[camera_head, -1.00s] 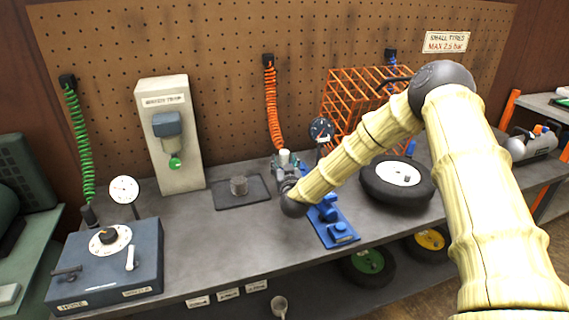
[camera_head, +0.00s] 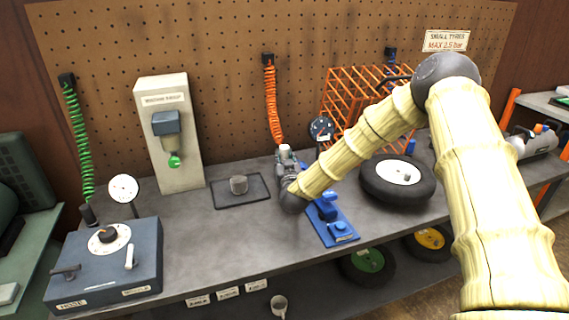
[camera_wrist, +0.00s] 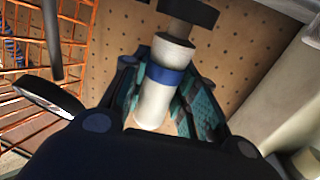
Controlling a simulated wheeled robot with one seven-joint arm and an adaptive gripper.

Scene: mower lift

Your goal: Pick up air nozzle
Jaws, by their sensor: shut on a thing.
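In the wrist view, a pale cylinder with a blue band, which I take for the air nozzle (camera_wrist: 155,103), stands between the teal-padded fingers of my gripper (camera_wrist: 163,84). A dark cap-like piece shows beyond its far end. The fingers are shut on it. In the head view, my gripper (camera_head: 287,168) is above the bench behind the blue stand, and the pale top of the nozzle (camera_head: 284,150) shows just below the orange coiled hose (camera_head: 272,100). Whether the hose joins the nozzle is not clear. My wrist hides part of the gripper.
A blue stand (camera_head: 339,231) is close to the right of my wrist. A black tyre (camera_head: 372,188), a gauge (camera_head: 320,128) and an orange wire rack (camera_head: 345,100) are to the right. The front middle bench is clear.

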